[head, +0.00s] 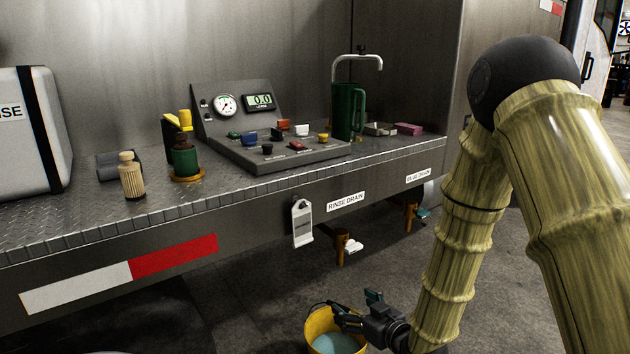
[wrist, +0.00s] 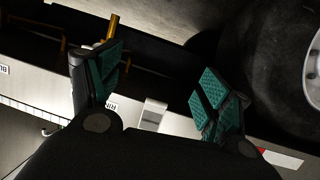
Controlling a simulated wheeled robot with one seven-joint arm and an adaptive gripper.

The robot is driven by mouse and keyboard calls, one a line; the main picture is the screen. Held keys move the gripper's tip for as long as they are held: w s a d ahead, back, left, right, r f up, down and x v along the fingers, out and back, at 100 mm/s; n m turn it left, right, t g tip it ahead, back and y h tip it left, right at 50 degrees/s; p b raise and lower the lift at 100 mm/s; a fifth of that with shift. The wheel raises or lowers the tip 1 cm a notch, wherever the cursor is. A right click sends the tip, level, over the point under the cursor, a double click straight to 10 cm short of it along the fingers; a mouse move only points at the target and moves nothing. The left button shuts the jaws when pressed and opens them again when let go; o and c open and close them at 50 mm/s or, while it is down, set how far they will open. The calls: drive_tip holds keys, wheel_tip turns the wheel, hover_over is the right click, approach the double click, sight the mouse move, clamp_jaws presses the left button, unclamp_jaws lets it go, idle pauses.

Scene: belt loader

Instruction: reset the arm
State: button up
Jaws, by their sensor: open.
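My arm reaches down at the right of the head view, bent at a dark round elbow. My gripper (head: 355,308) is low in front of the truck's side, close to the rim of a yellow bucket (head: 312,325) holding pale blue liquid. From this view I cannot tell whether it touches the bucket. In the wrist view my gripper (wrist: 155,90) has its two green-padded fingers spread apart, with nothing between them. It is open and empty.
A metal deck (head: 70,220) carries a control panel (head: 285,150), a green jug (head: 348,112), bottles and a white case (head: 25,130). Brown drain taps (head: 341,247) and a white tag (head: 302,222) hang below its edge. A tire (wrist: 270,70) shows in the wrist view.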

drive_tip(key=s+d+f+m+g+h, duration=0.2)
drive_tip(key=s+d+f+g, duration=0.1)
drive_tip(key=s+f, duration=0.75)
drive_tip(key=s+d+f+m+g+h, duration=0.3)
drive_tip(key=s+f, duration=0.4)
drive_tip(key=f, duration=0.6)
drive_tip(key=s+d+f+m+g+h, duration=0.1)
drive_tip(key=s+d+f+g, duration=0.15)
drive_tip(key=s, duration=0.55)
drive_tip(key=s+d+f+g, duration=0.1)
drive_tip(key=s+f+g, duration=0.1)
drive_tip(key=s+f, duration=0.35)
drive_tip(key=s+d+f+m+g+h, duration=0.1)
drive_tip(key=s+d+g, duration=0.1)
drive_tip(key=s, duration=0.7)
wheel_tip(320, 180, up, 28)
drive_tip(key=p, duration=2.7)
drive_tip(key=shift+s+d+f+p, duration=0.25)
drive_tip(key=shift+s+d+p, duration=0.05)
drive_tip(key=shift+s, duration=0.15)
